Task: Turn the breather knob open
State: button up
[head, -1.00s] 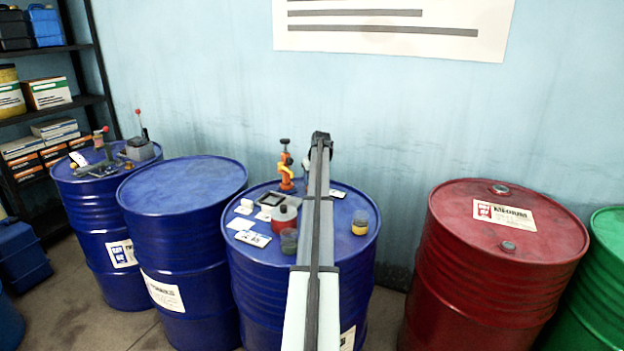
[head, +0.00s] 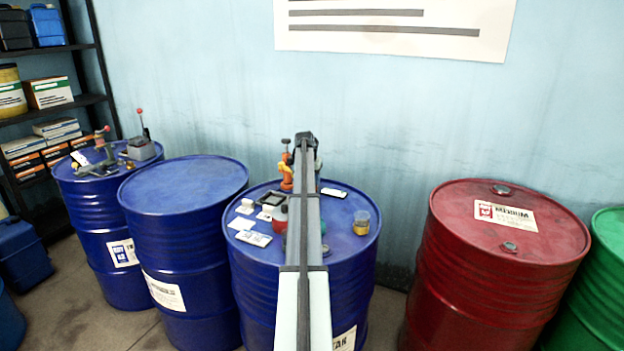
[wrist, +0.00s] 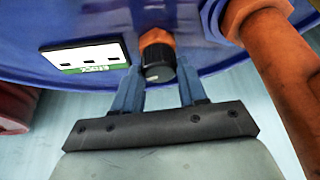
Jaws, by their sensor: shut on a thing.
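In the wrist view, the breather knob (wrist: 158,70) is a short dark cap with a pale mark, on an orange collar (wrist: 155,40) at the blue drum top. My gripper (wrist: 160,80) has its two blue fingers on either side of the knob and is shut on it. In the head view, my arm covers the gripper and the knob. The blue drum (head: 255,290) stands in the middle, with an orange tap (head: 286,178) on its top.
An orange pipe (wrist: 275,70) runs close to the right of my gripper in the wrist view. A white and green card (wrist: 85,58) lies left of the knob. A cup of amber liquid (head: 361,223) stands on the drum's right side. A red drum (head: 500,270) stands farther right.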

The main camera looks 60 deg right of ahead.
jog(key=shift+m, duration=0.4)
jog(key=o, duration=1.1)
jog(key=shift+c, duration=0.2)
jog(key=shift+r, duration=0.1)
jog(key=v, duration=1.3)
jog(key=shift+w+a+r, duration=0.15)
jog(key=shift+w+r, duration=0.1)
jog(key=shift+r, duration=0.1)
